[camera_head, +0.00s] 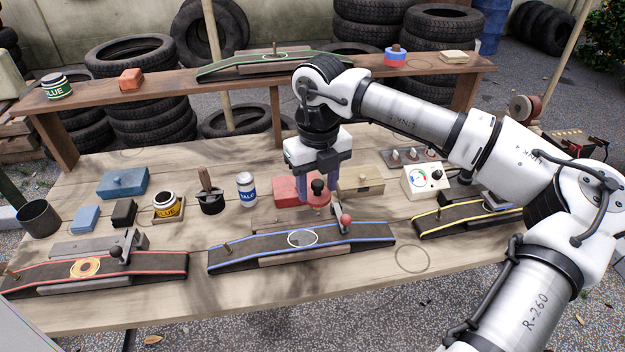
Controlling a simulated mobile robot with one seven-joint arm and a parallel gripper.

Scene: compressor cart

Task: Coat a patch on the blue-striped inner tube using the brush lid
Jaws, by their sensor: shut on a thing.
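The blue-striped inner tube (250,247) lies on a raised block on the bench, front centre. A pale-outlined oval patch (302,238) is on its top, with a grey middle. My gripper (318,194) points down behind the tube, its fingers on either side of a black knob (318,187). The knob sits above a round red piece (319,203); I cannot tell for sure whether this is the brush lid. It is above and behind the patch, apart from it. An open glue pot (168,207) with a yellow label stands on a small wooden base to the left.
Red-striped (140,264) and yellow-striped (450,220) tubes lie either side. A talc can (246,190), a black holder (211,202) and a red box (288,191) stand behind. The front bench strip is clear.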

